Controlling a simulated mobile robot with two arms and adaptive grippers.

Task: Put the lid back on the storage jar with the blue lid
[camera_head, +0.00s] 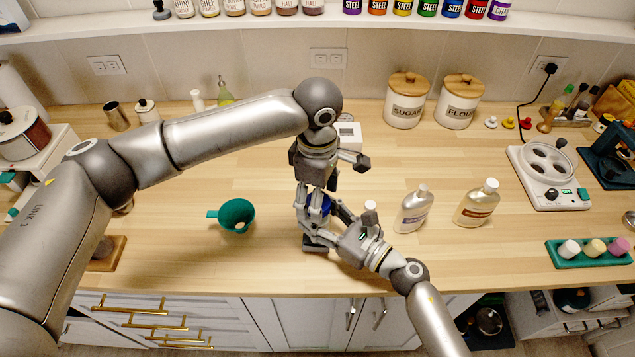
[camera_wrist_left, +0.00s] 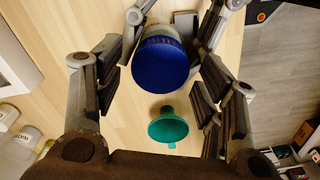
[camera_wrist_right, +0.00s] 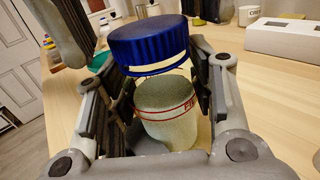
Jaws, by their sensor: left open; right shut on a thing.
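The blue lid (camera_wrist_right: 150,45) is at the top of the storage jar (camera_wrist_right: 168,128), which is pale with a red stripe. A pale band shows between lid and jar in the right wrist view; I cannot tell whether the lid is seated. My right gripper (camera_head: 318,226) is shut on the jar from the side, low at the counter. My left gripper (camera_head: 319,198) points down from above and is open. Its fingers stand apart on both sides of the lid (camera_wrist_left: 162,63) in the left wrist view. In the head view the grippers hide most of the jar.
A green funnel (camera_head: 237,214) lies left of the jar. Two bottles (camera_head: 412,210) (camera_head: 476,203) stand to the right. A white box (camera_head: 348,136) is behind. Sugar and flour canisters (camera_head: 405,103) (camera_head: 459,104) stand at the back.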

